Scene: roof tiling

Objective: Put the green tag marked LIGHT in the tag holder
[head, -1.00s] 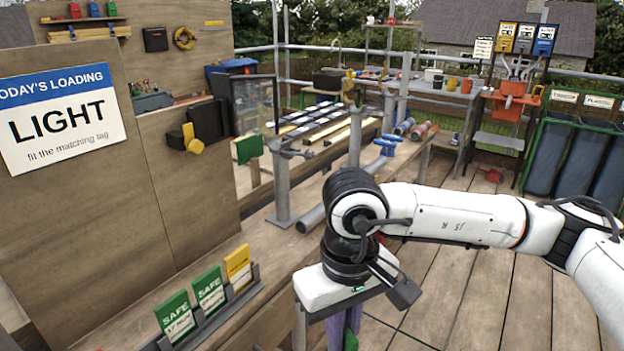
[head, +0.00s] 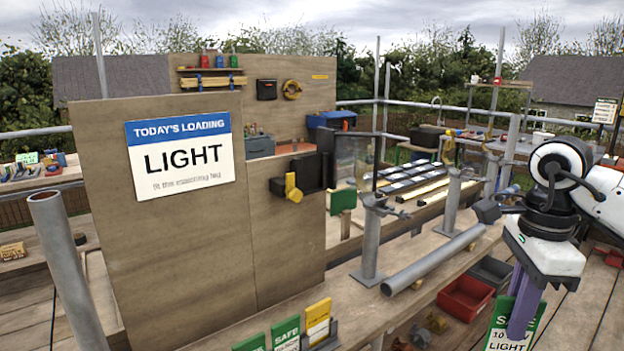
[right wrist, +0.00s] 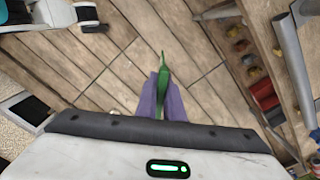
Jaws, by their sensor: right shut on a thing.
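My right gripper (head: 521,305) is at the lower right of the head view, its purple fingers shut on a green tag (head: 506,341) that reads SAFE and LIGHT. The tag hangs upright in the air. In the right wrist view, the fingers (right wrist: 161,98) grip the same green tag (right wrist: 163,70), seen edge-on. The sign (head: 180,158) on the wooden panel reads LIGHT. A black fitting (head: 311,172) with a yellow knob is on the panel's right edge; I cannot tell whether it is the tag holder. My left gripper is not in view.
A rack at the bottom holds green tags (head: 286,336) and a yellow tag (head: 318,322). A grey pipe (head: 433,260) lies on the bench beside an upright post (head: 371,240). A red bin (head: 465,297) is below the bench. A green plate (head: 343,201) stands behind the panel.

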